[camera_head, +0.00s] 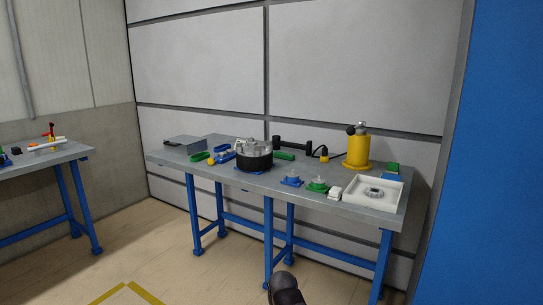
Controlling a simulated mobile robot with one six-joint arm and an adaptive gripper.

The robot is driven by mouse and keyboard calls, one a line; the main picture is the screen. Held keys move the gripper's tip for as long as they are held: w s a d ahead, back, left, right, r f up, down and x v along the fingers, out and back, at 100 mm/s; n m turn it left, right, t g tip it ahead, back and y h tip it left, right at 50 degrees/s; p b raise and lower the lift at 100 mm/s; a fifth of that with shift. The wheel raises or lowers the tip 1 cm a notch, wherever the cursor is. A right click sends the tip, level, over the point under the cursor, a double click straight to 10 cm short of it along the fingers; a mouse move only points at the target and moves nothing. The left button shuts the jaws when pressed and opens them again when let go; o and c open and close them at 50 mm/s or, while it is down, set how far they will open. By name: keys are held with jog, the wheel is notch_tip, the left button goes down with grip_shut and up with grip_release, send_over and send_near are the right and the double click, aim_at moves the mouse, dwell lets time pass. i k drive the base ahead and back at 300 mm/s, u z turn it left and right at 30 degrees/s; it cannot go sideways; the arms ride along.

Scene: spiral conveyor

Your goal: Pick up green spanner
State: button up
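My gripper does not show. Only a dark rounded part, seemingly of my own arm, shows at the bottom edge, well in front of the bench.
The grey workbench (225,177) on blue legs also holds a black round device (254,159), a yellow cylinder device (358,150), blue and green fixtures and a white tray (352,194). A second bench (28,163) stands at left. A blue panel (510,150) fills the right. The floor in front is clear.

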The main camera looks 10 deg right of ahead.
aim_at(282, 155)
jog(key=k, duration=0.65)
jog(key=z, duration=0.3)
jog(key=i, duration=1.55)
